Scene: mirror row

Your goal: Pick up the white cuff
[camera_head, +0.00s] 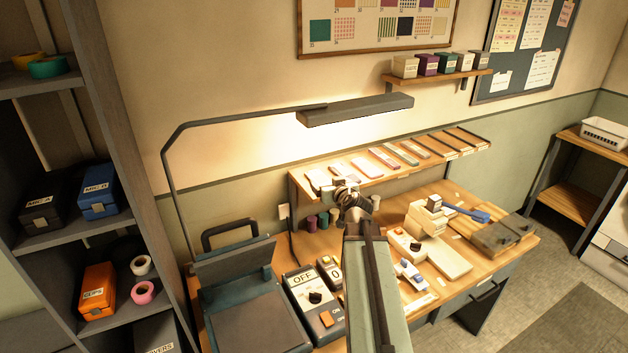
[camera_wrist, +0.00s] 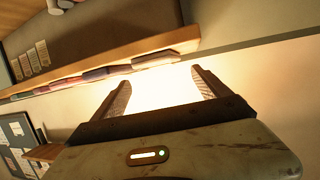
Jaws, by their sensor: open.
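A small white ring (camera_head: 141,265), which looks like the white cuff, sits in an open compartment of the dark shelf unit at the left. A pink ring (camera_head: 143,292) lies just in front of it. My gripper (camera_head: 352,197) is over the workbench, well to the right of the white ring. In the wrist view my gripper (camera_wrist: 160,80) has its two fingers apart with nothing between them, facing the brightly lit wall. The white ring is not in the wrist view.
An orange box (camera_head: 98,290) stands left of the rings. The shelf upright (camera_head: 110,100) and a lamp post (camera_head: 172,200) stand between bench and shelf. A blue-grey case (camera_head: 245,300) and a switch box (camera_head: 312,300) crowd the bench's left end.

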